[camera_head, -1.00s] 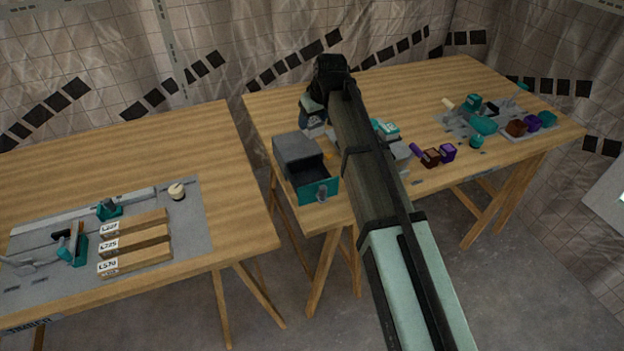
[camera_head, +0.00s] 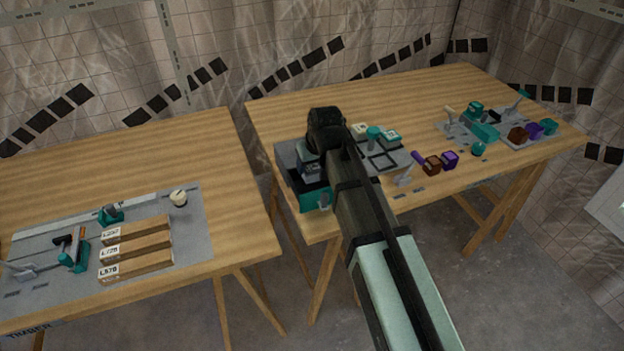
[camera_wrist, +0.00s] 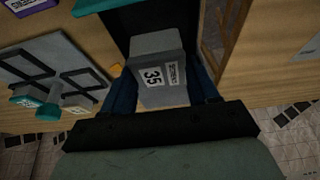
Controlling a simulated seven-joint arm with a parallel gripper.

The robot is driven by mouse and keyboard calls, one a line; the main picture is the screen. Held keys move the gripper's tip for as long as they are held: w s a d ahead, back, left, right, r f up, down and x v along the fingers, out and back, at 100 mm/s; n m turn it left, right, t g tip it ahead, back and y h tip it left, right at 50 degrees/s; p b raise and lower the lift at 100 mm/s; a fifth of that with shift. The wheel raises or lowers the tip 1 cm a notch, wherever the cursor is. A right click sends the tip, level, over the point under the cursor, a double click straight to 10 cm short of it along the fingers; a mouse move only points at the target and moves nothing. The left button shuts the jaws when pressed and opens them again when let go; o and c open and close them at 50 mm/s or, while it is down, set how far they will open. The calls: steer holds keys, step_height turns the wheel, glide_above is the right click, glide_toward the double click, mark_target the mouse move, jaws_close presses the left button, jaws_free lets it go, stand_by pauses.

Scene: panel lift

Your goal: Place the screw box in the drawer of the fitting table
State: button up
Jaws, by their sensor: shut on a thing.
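The screw box (camera_wrist: 158,68) is a grey box with a white label reading 35. My gripper (camera_wrist: 163,88) is shut on it, one dark blue finger at each side in the wrist view. The open drawer has a teal front (camera_head: 312,198) and a dark inside, and stands at the left end of the fitting table (camera_head: 400,90). In the head view my gripper (camera_head: 309,166) is over the drawer and hides part of it. The wrist view shows the dark drawer interior (camera_wrist: 150,18) behind the box. I cannot tell how high the box is above the drawer floor.
A grey tray (camera_head: 397,160) with teal and white pieces lies right of the drawer. A brown block (camera_head: 432,165) and purple blocks lie beyond it. More parts sit at the table's right end. A second table (camera_head: 235,235) with timber pieces stands at left, across a gap.

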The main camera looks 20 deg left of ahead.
mark_target(312, 179)
steer(key=shift+f, duration=2.75)
steer(key=shift+f, duration=0.15)
steer(key=o, duration=0.9)
steer(key=shift+o, duration=0.2)
steer(key=v, duration=1.2)
